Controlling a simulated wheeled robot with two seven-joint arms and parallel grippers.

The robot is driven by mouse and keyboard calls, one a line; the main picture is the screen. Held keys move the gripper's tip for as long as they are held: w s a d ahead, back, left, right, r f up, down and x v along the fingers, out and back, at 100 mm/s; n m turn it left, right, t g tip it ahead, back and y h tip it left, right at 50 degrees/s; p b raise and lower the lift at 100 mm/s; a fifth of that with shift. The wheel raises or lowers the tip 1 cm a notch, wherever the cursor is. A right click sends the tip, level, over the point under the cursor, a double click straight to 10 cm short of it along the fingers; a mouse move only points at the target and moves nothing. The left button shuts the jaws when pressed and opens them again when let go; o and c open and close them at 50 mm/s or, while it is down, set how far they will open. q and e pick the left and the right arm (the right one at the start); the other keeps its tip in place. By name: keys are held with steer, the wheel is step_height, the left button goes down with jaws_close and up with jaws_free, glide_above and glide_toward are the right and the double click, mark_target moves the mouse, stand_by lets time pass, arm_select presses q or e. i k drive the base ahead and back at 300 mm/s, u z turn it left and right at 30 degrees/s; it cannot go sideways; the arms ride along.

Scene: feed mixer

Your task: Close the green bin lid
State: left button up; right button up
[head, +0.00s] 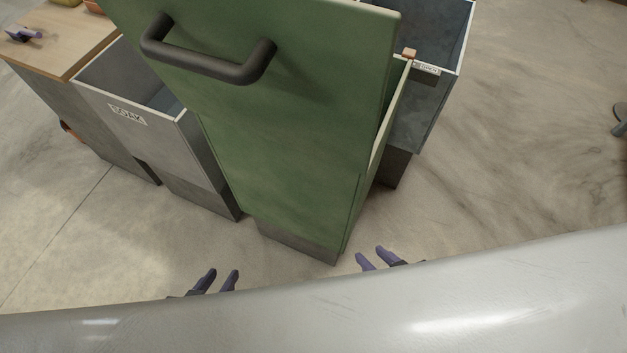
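The green bin (290,205) stands in the middle of the head view. Its green lid (300,90) has a dark bar handle (207,65) on the face towards me. The lid is raised: a gap shows between its right edge and the bin's pale rim (388,122). The inside of the bin is mostly hidden behind the lid. My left gripper (222,275) is low in the view, left of the bin's foot, with its fingers apart and empty. My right gripper (371,255) is just right of the bin's foot, fingers apart and empty. Neither touches the lid or handle.
A grey open bin (200,150) with a label stands left of the green bin. A dark grey open bin (425,115) stands behind on the right. A wood-topped cabinet (60,45) is at far left. Bare floor (520,150) lies to the right.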

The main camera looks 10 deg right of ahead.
mark_target(311, 77)
steer(key=z, duration=0.25)
steer(key=k, duration=1.05)
steer(key=u, duration=0.3)
